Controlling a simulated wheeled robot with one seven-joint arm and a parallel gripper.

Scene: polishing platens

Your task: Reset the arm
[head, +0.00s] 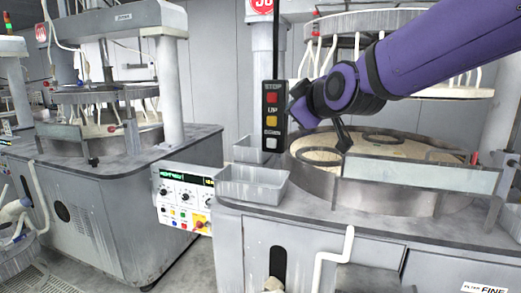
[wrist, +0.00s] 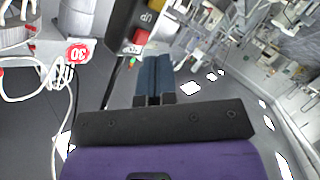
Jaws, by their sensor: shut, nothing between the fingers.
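The black button box (head: 272,115) has a red STOP, an orange UP and a white lower button. Part of this box (wrist: 138,25) also shows near the fingers at the top of the wrist view.
Grey bins (head: 252,184) stand on the machine's front left corner. A control panel (head: 184,197) with knobs sits at its left side. A clear guard panel (head: 420,178) fronts the platen rim. A second machine (head: 100,190) stands at the left, with floor between the two.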

